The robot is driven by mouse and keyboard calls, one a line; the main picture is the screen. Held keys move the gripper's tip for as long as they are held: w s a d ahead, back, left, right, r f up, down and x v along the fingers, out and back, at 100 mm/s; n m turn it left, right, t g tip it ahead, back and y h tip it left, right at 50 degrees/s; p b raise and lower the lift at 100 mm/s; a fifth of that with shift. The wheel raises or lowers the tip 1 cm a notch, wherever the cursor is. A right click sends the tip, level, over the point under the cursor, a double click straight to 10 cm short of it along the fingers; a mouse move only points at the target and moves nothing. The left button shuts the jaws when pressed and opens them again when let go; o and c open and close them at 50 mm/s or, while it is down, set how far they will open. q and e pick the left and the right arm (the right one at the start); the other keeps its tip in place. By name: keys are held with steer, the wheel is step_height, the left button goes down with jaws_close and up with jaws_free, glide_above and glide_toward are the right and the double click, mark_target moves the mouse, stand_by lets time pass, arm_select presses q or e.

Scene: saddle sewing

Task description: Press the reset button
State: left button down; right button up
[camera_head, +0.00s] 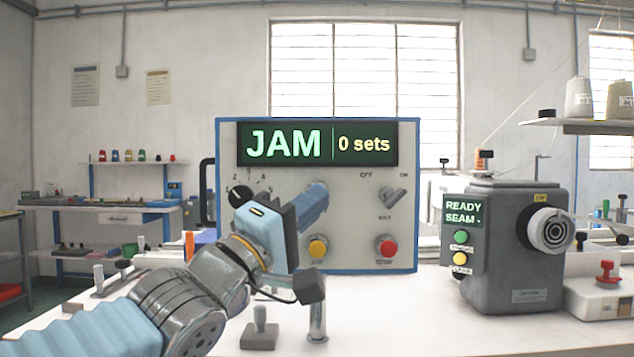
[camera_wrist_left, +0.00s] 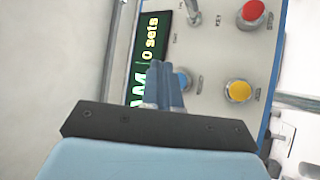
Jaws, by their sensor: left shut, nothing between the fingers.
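The grey control panel (camera_head: 345,262) with a blue rim stands upright on the table. Its green screen (camera_head: 280,145) reads "JAM" and "0 sets". A round blue button (camera_wrist_left: 186,78) shows partly behind my fingers in the left wrist view; its label is too blurred to read. My left gripper (camera_head: 319,194) is shut and empty, its blue fingers pointing at the panel face. The fingertips (camera_wrist_left: 161,66) overlap the button's edge in view; I cannot tell whether they touch it. My right gripper is not in view.
A yellow button (camera_head: 318,247) and a red button (camera_head: 387,246) sit low on the panel, with a toggle switch (camera_head: 393,198) above right. A grey sewing machine unit (camera_head: 510,285) stands to the right. A metal post (camera_head: 317,318) stands in front of the panel.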

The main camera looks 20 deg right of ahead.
arm_select(q)
steer(key=w+p, duration=0.1)
steer(key=w+d+p, duration=0.1)
steer(key=w, duration=0.1)
steer(key=shift+w, duration=0.3)
steer(key=shift+w, duration=0.1)
stand_by(1.8)
steer(key=shift+w+d, duration=0.1)
steer(key=shift+w, duration=0.2)
steer(key=shift+w+d, duration=0.15)
steer(key=shift+w, duration=0.35)
stand_by(0.6)
steer(key=shift+s, duration=0.15)
steer(key=shift+s+a+b, duration=0.25)
steer(key=shift+s+b, duration=0.05)
steer(key=shift+s, duration=0.45)
